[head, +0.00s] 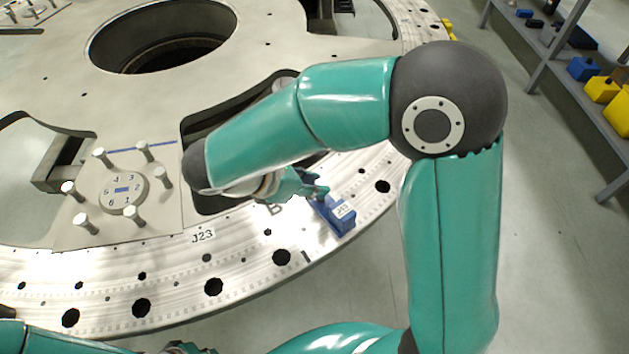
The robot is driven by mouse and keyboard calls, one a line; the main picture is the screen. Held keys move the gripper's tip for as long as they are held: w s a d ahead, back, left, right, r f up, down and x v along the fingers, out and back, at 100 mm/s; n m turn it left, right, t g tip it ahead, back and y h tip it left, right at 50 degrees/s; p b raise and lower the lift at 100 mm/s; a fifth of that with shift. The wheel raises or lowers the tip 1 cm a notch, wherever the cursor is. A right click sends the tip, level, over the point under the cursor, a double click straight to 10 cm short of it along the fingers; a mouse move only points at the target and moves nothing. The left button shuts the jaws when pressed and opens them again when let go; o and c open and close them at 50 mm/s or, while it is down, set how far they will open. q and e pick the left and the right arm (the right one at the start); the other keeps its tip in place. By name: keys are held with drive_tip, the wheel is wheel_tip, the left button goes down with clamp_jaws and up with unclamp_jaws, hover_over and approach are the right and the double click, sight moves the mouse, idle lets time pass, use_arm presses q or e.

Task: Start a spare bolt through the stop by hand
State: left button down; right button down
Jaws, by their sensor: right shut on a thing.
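The blue stop (341,222), a small block with a white label, sits at the outer rim of the big ring plate (230,262). My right gripper (318,190) reaches down from the right and is shut on the upper end of the stop. My forearm and wrist hide part of the grip. Several pale bolts (134,215) stand upright around a round numbered disc (123,190) on the plate at left. At the bottom edge, a dark part that seems to be my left gripper (185,349) is mostly cut off; its fingers do not show clearly.
A large round opening (160,35) lies at the back left. A shelf (560,70) with blue and yellow boxes stands at the right. The floor between ring and shelf is clear.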

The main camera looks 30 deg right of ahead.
drive_tip(key=shift+f+b, duration=0.4)
drive_tip(key=shift+f, duration=0.3)
idle(0.3)
drive_tip(key=shift+f, duration=0.2)
idle(1.3)
drive_tip(key=shift+w+r+m+g+p, duration=0.15)
drive_tip(key=shift+m+g+p, duration=0.25)
drive_tip(key=shift+m+p, duration=0.25)
drive_tip(key=m+g+p, duration=0.2)
drive_tip(key=m, duration=0.1)
drive_tip(key=m+g+y+p, duration=0.1)
drive_tip(key=shift+w+d, duration=0.15)
drive_tip(key=shift+w, duration=0.15)
drive_tip(key=m+g+y+p, duration=0.1)
drive_tip(key=m+g, duration=0.1)
drive_tip(key=m, duration=0.1)
drive_tip(key=shift+w+d+p, duration=0.15)
drive_tip(key=shift+p, duration=0.15)
drive_tip(key=shift+f+m+g+y, duration=0.3)
drive_tip(key=shift+m+y, duration=0.2)
drive_tip(key=shift+m, duration=0.05)
drive_tip(key=c, duration=0.9)
unclamp_jaws()
drive_tip(key=shift+w, duration=0.1)
